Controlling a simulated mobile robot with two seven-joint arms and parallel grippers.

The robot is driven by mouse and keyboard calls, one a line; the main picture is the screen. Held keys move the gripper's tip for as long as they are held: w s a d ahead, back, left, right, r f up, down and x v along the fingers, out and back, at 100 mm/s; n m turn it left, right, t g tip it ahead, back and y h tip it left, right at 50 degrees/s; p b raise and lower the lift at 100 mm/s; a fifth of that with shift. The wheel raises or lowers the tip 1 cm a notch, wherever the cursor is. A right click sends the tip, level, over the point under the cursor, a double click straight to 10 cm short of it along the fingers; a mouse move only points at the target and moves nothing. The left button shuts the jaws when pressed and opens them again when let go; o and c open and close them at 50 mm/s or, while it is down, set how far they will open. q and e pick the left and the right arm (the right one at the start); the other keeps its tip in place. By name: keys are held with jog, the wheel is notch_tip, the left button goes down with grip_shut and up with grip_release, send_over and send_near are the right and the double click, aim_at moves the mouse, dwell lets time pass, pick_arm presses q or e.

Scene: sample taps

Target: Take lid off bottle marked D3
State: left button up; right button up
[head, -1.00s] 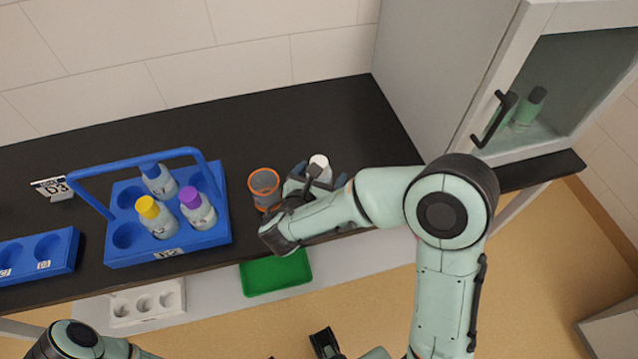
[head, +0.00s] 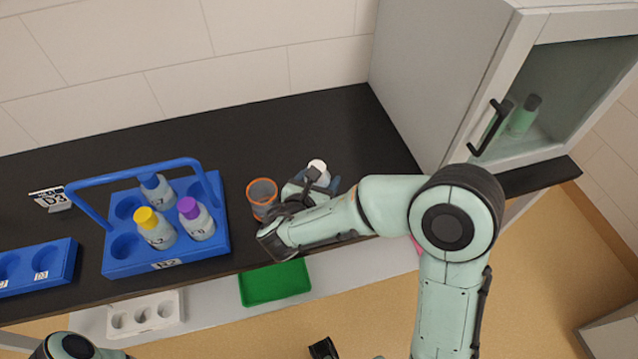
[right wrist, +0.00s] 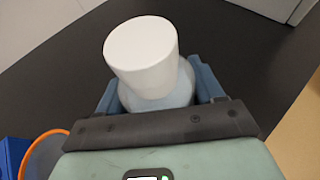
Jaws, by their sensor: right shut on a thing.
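A bottle with a white lid (head: 317,166) stands upright or nearly so over the black bench, right of the orange-rimmed cup. My right gripper (head: 312,183) is shut on its body. In the right wrist view the white lid (right wrist: 142,52) sits on the pale blue-grey bottle (right wrist: 165,94), between my fingers. No mark on this bottle is legible. A small sign (head: 50,198) reading D3 stands at the bench's left. Only my left arm shows at the lower left; a dark part at the bottom edge may be its gripper, but its jaws are unclear.
A blue carrier (head: 190,254) with a tall handle holds bottles with yellow (head: 146,216), purple (head: 188,207) and blue lids. A blue rack (head: 62,262) lies left. The orange-rimmed cup (head: 262,190) stands close to my gripper. A glass-door cabinet (head: 430,75) stands right. The back bench is clear.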

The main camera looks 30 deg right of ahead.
pick_arm(q)
jog(key=r+p, duration=0.1)
jog(key=w+r+p, duration=0.1)
jog(key=r+p, duration=0.1)
jog(key=shift+w+r, duration=0.1)
jog(key=shift+r, duration=0.05)
pick_arm(e)
notch_tip(320, 180, up, 18)
jog(key=shift+r, duration=0.25)
jog(key=o, duration=0.4)
jog(key=c, duration=0.6)
